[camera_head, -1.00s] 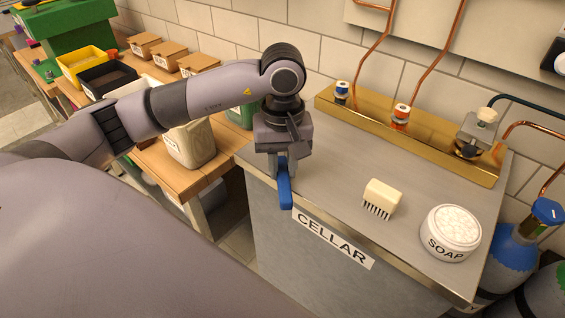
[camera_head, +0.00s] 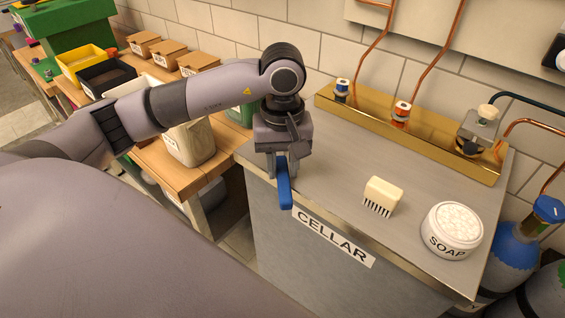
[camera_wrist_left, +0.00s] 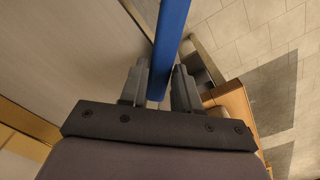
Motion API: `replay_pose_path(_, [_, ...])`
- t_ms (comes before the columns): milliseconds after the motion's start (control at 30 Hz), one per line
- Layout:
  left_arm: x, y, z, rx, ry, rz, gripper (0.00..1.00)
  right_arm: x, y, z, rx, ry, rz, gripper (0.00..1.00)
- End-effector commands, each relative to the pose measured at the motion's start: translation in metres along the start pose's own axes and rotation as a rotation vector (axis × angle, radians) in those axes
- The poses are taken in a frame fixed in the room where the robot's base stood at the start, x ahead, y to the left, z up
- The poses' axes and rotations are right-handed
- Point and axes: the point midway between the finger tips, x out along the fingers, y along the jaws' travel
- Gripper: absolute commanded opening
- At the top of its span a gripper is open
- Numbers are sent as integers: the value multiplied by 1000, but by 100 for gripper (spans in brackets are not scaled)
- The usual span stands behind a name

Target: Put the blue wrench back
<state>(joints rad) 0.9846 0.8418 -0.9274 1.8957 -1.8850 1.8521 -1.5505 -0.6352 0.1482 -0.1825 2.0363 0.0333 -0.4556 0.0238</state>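The blue wrench (camera_head: 285,190) is at the front left edge of the steel counter in the head view. My left gripper (camera_head: 281,168) points down over that edge and is shut on the wrench. In the left wrist view the wrench (camera_wrist_left: 168,45) passes between the two fingers (camera_wrist_left: 160,88) and reaches up beyond the top of the picture. I cannot tell whether the wrench touches the counter. My right gripper is not in view.
On the counter (camera_head: 330,180) stand a cream brush (camera_head: 383,197) and a soap tub (camera_head: 452,231). A brass ledge with valves (camera_head: 420,133) runs along the back. A wooden bench (camera_head: 160,165) with a jug (camera_head: 190,143) and bins is at left.

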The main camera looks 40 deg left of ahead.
Motion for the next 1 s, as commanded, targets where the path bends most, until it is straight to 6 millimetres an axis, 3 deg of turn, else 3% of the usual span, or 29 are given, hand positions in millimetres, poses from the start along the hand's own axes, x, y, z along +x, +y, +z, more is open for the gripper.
replay_pose_path(367, [0, 0, 0, 0, 0, -1, 31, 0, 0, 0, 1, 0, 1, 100])
replay_pose_path(467, [0, 0, 0, 0, 0, -1, 57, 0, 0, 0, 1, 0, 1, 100])
replay_pose_path(500, [0, 0, 0, 0, 0, -1, 61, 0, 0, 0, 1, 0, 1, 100])
replay_pose_path(1000, [-10, 0, 0, 0, -1, -1, 61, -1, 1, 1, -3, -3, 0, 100])
